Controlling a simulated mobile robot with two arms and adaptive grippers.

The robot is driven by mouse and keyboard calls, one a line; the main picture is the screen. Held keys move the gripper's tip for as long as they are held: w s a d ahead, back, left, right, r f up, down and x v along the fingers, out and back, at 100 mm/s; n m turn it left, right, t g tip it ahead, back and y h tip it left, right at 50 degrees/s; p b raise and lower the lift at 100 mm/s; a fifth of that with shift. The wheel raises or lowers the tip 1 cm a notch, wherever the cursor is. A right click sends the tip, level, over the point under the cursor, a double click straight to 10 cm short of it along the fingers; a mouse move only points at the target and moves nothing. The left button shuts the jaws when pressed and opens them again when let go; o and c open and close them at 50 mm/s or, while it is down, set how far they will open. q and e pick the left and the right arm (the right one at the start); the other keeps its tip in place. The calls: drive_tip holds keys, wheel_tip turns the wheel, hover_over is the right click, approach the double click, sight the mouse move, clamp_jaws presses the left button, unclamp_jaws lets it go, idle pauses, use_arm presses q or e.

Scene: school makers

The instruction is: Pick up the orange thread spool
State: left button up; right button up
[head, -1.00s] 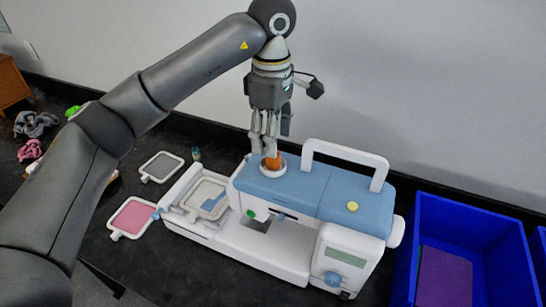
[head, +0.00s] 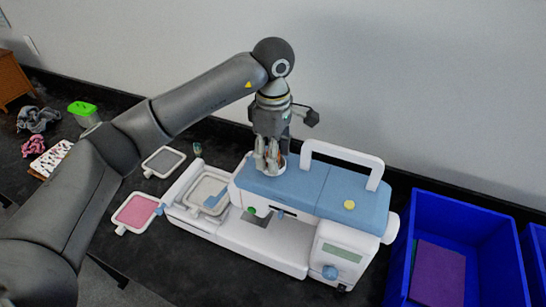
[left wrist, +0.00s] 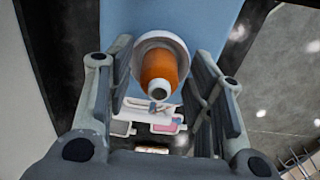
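The orange thread spool (left wrist: 160,66) stands on a white round holder (left wrist: 167,40) on the blue top of the sewing machine (head: 328,185). My left gripper (head: 269,164) points straight down over it. In the left wrist view, its two fingers are spread, one on each side of the spool, with visible gaps between them and the spool. In the head view the fingers hide most of the spool. My right gripper is not in view.
The machine's white carry handle (head: 345,157) rises just right of my left gripper. A blue bin (head: 468,212) holding a purple sheet is at the right. Hoops, including a pink one (head: 136,212), lie at the left. A green-lidded container (head: 83,110) stands farther back.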

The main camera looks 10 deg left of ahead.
use_arm(q)
drive_tip(key=c, duration=0.7)
drive_tip(key=shift+c, duration=0.2)
